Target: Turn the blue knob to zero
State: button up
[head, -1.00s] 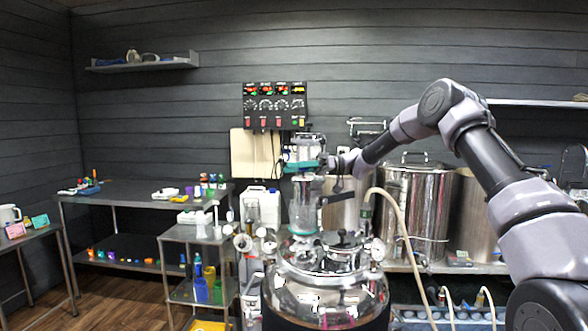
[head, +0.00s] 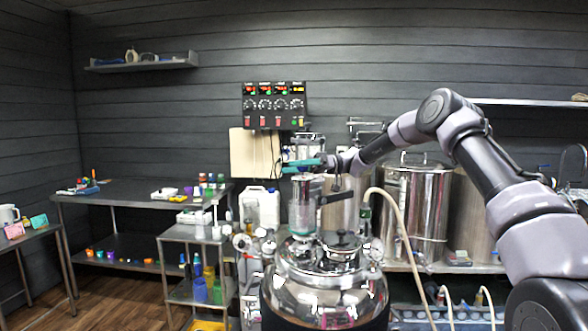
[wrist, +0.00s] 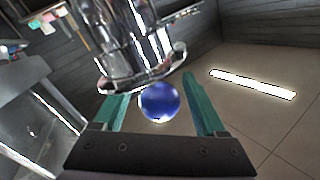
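The blue knob (wrist: 160,102) is a round, glossy ball in the wrist view, just below a shiny metal flange (wrist: 150,85). My gripper (wrist: 147,88) has its two green fingers apart, one on each side of the knob. I see a gap at least on the right side of the knob; contact on the left is hard to judge. In the head view my gripper (head: 291,166) points left, above the glass column of the steel vessel (head: 318,280). I cannot make out the blue knob in the head view.
A black control panel (head: 274,105) with lit displays hangs on the wall behind. Large steel pots (head: 415,215) stand to the right, and a pale hose (head: 405,235) curves beside the vessel. A steel cart (head: 190,238) with bottles and a table (head: 130,192) stand left.

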jog(key=v, duration=1)
jog(key=shift+w+d, duration=0.25)
jog(key=shift+d, duration=0.1)
